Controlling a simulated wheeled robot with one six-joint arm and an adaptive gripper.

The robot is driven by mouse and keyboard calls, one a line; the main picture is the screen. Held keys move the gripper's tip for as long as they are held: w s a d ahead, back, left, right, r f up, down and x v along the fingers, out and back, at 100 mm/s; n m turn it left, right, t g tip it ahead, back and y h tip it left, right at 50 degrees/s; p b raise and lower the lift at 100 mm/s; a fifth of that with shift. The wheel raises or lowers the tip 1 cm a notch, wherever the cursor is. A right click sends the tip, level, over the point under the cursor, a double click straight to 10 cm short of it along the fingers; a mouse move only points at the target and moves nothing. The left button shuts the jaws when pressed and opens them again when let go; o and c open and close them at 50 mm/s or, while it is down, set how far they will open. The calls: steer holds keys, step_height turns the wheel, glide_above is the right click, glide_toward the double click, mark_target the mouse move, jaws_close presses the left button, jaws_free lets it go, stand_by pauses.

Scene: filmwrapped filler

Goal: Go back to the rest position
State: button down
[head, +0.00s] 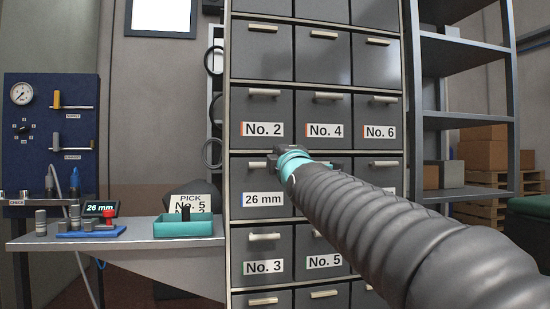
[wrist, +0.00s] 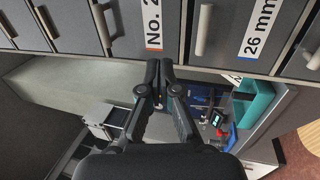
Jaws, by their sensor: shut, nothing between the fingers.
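My gripper (head: 276,158) is in front of the grey drawer cabinet (head: 230,120), near the 26 mm drawer (head: 280,205) and below the No. 2 drawer (head: 245,105). My arm reaches in from the lower right and hides part of the right column of drawers. In the wrist view my gripper (wrist: 159,72) has its black fingertips together with nothing between them. The No. 2 drawer (wrist: 135,35) and the 26 mm drawer (wrist: 222,40) show turned on their side there. The drawers I can see are shut.
A bench (head: 150,254) stands left of the cabinet with a teal tray (head: 185,229), a display reading 26 mm (head: 100,208) and a blue gauge panel (head: 50,140) behind. An open metal shelf (head: 460,122) stands to the right, with boxes and pallets behind it.

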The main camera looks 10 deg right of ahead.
steer(key=s+f+m+g, duration=0.35)
steer(key=f+m, duration=0.25)
steer(key=f, duration=0.6)
steer(key=s+f+m+g, duration=0.2)
steer(key=f+m+g, duration=0.3)
steer(key=f, duration=0.7)
steer(key=s+d+f+m+g+h, duration=0.1)
steer(key=s+d+f+m+g, duration=0.2)
steer(key=s+f, duration=0.8)
steer(key=s+d+f+m+g+h, duration=0.1)
steer(key=s+d+f+m+g, duration=0.2)
steer(key=s+f, duration=0.8)
steer(key=s+d+m, duration=0.1)
steer(key=s+m, duration=0.1)
steer(key=s, duration=0.5)
steer(key=shift+s+g+h, duration=0.25)
steer(key=shift+g+h, duration=0.05)
steer(key=shift+g, duration=0.05)
steer(key=shift+d, duration=0.1)
